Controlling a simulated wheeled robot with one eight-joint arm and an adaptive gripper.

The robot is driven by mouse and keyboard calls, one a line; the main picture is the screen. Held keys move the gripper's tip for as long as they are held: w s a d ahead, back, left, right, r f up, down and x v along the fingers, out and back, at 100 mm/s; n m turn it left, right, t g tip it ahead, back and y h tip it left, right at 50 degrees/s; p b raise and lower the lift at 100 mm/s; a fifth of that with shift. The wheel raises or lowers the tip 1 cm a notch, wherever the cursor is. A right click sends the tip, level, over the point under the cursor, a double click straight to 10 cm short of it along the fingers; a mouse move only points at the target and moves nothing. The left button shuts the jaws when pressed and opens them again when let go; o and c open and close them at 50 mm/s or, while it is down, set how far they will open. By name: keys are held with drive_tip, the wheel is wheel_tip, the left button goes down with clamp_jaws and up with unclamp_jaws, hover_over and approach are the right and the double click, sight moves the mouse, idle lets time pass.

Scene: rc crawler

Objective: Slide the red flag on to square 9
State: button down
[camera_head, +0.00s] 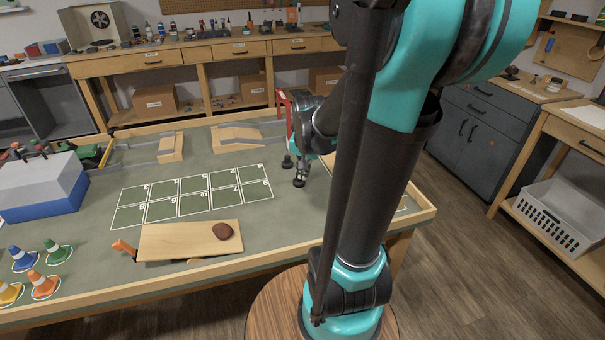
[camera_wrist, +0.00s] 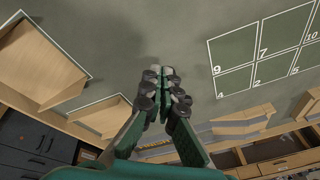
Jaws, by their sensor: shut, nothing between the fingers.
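The numbered grid lies on the green table. Its square 9 (camera_head: 257,191) is at the front right corner in the head view and shows in the wrist view (camera_wrist: 232,54). My gripper (camera_head: 295,172) is low over the table, just right of the grid. In the wrist view my gripper (camera_wrist: 163,76) has its fingertips together with nothing between them. A thin red upright piece (camera_head: 279,103) stands behind my wrist in the head view, partly hidden; I cannot tell whether it is the flag. No clear red flag shows in the wrist view. Square 9 is bare.
A wooden board (camera_head: 180,241) with a brown disc (camera_head: 222,231) lies in front of the grid. A blue-and-white box (camera_head: 40,190) and several cones stand at left. Wooden ramps (camera_head: 236,137) are behind. The mat between gripper and grid is clear.

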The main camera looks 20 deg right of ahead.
drive_tip(key=w+d+m+g, duration=0.3)
drive_tip(key=w+d+m, duration=0.6)
drive_tip(key=w+m, duration=0.2)
drive_tip(key=f, duration=0.9)
drive_tip(key=shift+s+a+f, duration=0.15)
drive_tip(key=shift+a+f, duration=0.1)
drive_tip(key=shift+a, duration=0.05)
drive_tip(key=a, duration=0.2)
drive_tip(key=shift+a+r, duration=0.15)
drive_tip(key=shift+a, duration=0.75)
drive_tip(key=shift+a, duration=0.1)
drive_tip(key=a, duration=1)
drive_tip(key=w+a, duration=0.1)
drive_tip(key=a, duration=0.5)
